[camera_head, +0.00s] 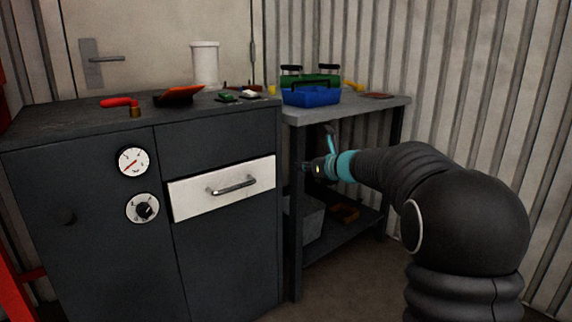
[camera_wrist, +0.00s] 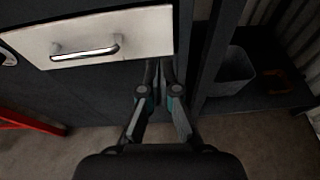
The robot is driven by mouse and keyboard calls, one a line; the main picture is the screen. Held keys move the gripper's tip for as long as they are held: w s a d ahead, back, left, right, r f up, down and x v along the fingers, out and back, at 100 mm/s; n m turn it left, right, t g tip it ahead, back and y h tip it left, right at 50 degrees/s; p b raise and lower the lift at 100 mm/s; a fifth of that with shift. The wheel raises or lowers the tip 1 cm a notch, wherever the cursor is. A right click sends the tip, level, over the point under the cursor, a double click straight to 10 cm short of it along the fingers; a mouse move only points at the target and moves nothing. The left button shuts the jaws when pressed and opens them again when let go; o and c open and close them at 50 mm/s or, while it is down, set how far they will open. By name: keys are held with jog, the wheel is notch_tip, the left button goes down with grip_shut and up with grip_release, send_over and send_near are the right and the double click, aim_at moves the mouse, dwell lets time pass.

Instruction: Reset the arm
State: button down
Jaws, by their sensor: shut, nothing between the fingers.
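My gripper (camera_head: 306,167) is at the end of my arm, in front of the side table and right of the cabinet's white drawer. In the wrist view my gripper (camera_wrist: 158,68) has its fingers together with nothing between them. It points toward the dark cabinet (camera_wrist: 95,90), with the white drawer (camera_wrist: 145,30) ahead and to the left. The white drawer also shows in the head view (camera_head: 190,200) and looks closed. I cannot tell whether the fingertips touch anything.
A side table (camera_head: 350,108) holds a blue bin (camera_head: 311,97) and a green one behind it. A grey bin (camera_wrist: 230,75) sits on its lower shelf. Corrugated walls stand behind.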

jog(key=w+d+f+m+t+h, duration=0.15)
jog(key=d+f+m+h, duration=0.25)
jog(key=d+m+h, duration=0.8)
jog(key=s+d+f+m+g, duration=0.1)
jog(key=s+d+f+m, duration=0.1)
jog(key=s+m, duration=0.5)
jog(key=s+d+f+m+g, duration=0.1)
jog(key=s+d+m+g, duration=0.1)
jog(key=s+m, duration=0.5)
jog(key=s+a+f+m+g+y+p, duration=0.1)
jog(key=s+a+f+m+g, duration=0.15)
jog(key=s+m, duration=0.65)
jog(key=s+a+f+m+g+p, duration=0.1)
jog(key=s+m+g+p, duration=0.3)
jog(key=s, duration=0.9)
jog(key=s+a+r+m+t+y, duration=0.1)
jog(key=s+a+r, duration=0.1)
jog(key=s, duration=0.4)
jog(key=s+a+r+m+t+y, duration=0.1)
jog(key=s+a+r+m, duration=0.1)
jog(key=s+a, duration=0.2)
jog(key=s, duration=0.3)
jog(key=shift+s+a+r+y, duration=0.15)
jog(key=shift+a+r+y, duration=0.05)
jog(key=shift+r+y, duration=0.15)
